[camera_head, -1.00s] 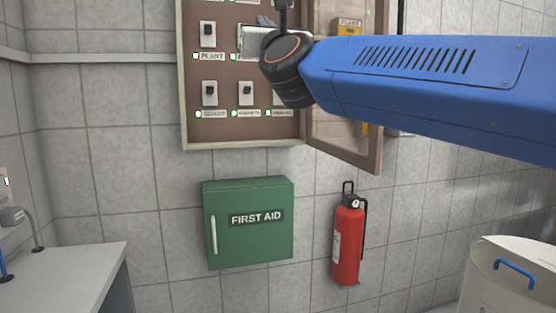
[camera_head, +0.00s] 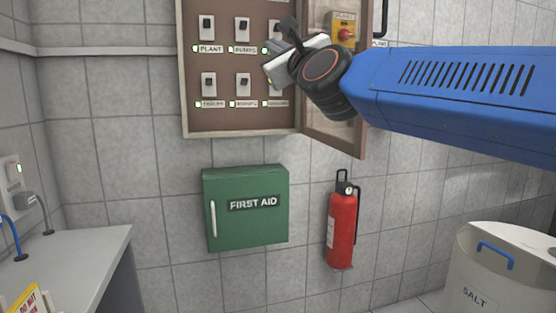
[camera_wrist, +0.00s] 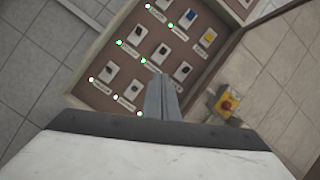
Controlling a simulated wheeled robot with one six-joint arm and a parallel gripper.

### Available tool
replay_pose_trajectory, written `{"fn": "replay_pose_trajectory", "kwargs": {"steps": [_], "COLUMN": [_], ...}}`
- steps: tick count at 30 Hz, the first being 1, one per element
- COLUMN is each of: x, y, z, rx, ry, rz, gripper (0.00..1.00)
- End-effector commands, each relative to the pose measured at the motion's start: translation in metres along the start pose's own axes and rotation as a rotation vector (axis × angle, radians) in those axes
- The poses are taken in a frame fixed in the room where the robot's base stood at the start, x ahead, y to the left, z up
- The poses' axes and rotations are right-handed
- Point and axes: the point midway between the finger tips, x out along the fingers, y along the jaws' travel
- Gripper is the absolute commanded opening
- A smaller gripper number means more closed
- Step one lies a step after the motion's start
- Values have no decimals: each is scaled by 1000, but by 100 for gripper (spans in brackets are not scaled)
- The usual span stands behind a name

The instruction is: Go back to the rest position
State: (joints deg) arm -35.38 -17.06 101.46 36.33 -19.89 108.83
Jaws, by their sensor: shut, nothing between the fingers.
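My gripper's shut fingers (camera_wrist: 163,98) show in the wrist view, with nothing between them, pointing toward the open switch cabinet. In the head view my blue arm reaches in from the right, and its wrist covers part of the cabinet's right side; the fingertips are hard to make out there. The brown cabinet (camera_head: 240,122) holds several grey-plated switches (camera_head: 209,84) with labels and small lights. Its door (camera_head: 335,138) stands open to the right, with a yellow box and red knob (camera_head: 346,35) beside my wrist.
A green first aid box (camera_head: 247,230) and a red fire extinguisher (camera_head: 342,230) hang below. A white salt bin (camera_head: 495,285) stands at lower right. A grey counter (camera_head: 75,262) with a yellow sign (camera_head: 24,300) is at left.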

Motion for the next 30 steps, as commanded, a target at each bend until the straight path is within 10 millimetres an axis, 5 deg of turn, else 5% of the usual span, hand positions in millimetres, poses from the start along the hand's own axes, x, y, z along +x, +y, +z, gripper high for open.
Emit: {"fn": "replay_pose_trajectory", "kwargs": {"steps": [5,11,21,30], "x": [-34,-106,-260,-419], "y": [7,23,44,60], "z": [-52,-145,-286,-379], "rx": [-305,-781,-1386,-1699], "ry": [84,198,275,195], "rz": [117,364,877,1408], "gripper": [0,0,0,0]}}
